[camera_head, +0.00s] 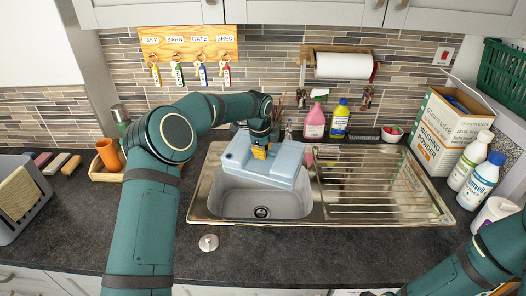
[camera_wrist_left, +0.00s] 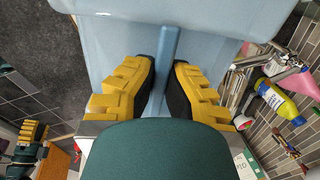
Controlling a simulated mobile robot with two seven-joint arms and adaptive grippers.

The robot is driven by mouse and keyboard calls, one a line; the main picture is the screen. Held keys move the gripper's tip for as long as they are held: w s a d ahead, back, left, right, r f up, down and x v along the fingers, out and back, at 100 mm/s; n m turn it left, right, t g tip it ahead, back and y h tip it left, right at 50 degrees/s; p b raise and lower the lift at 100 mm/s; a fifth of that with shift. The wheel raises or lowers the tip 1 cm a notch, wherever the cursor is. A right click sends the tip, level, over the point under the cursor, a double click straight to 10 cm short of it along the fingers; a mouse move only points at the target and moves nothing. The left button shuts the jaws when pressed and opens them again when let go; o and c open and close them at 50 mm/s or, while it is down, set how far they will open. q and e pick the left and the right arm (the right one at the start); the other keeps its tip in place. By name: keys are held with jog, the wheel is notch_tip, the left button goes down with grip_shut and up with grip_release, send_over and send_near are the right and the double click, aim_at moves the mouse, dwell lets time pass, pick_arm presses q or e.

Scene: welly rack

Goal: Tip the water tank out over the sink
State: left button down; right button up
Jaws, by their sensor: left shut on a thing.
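The pale blue water tank (camera_head: 284,162) is held over the sink (camera_head: 232,204), tilted a little with its right end lower. My left gripper (camera_head: 260,151) is at the tank's top. In the left wrist view, the yellow fingers of this gripper (camera_wrist_left: 166,88) are on either side of the tank's blue handle bar (camera_wrist_left: 169,50), shut on it. The tank's pale body (camera_wrist_left: 108,48) fills the upper middle there. No flowing water shows. My right gripper (camera_wrist_left: 32,133) shows small at the left of the left wrist view; its jaw state is unclear.
The ribbed metal drainer (camera_head: 380,190) is right of the bowl. A pink bottle (camera_head: 314,122) and a yellow bottle (camera_head: 340,119) stand behind it. A washing powder box (camera_head: 445,130) and white bottles (camera_head: 470,160) are at right. A small round metal piece (camera_head: 208,242) lies on the front counter.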

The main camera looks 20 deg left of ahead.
pick_arm(q)
jog(key=t, duration=0.3)
jog(key=shift+s+r+t, duration=0.2)
jog(key=shift+r+t, duration=0.1)
jog(key=shift+r, duration=0.1)
jog(key=shift+s+t+b, duration=0.15)
jog(key=shift+t+b, duration=0.45)
jog(key=shift+b, duration=0.25)
jog(key=shift+s+r+t+p, duration=0.15)
jog(key=shift+t+p, duration=0.25)
jog(key=shift+p, duration=0.55)
jog(key=shift+d+f+t+h, duration=0.15)
jog(key=shift+f+t+h, duration=0.15)
jog(key=shift+f+t, duration=0.1)
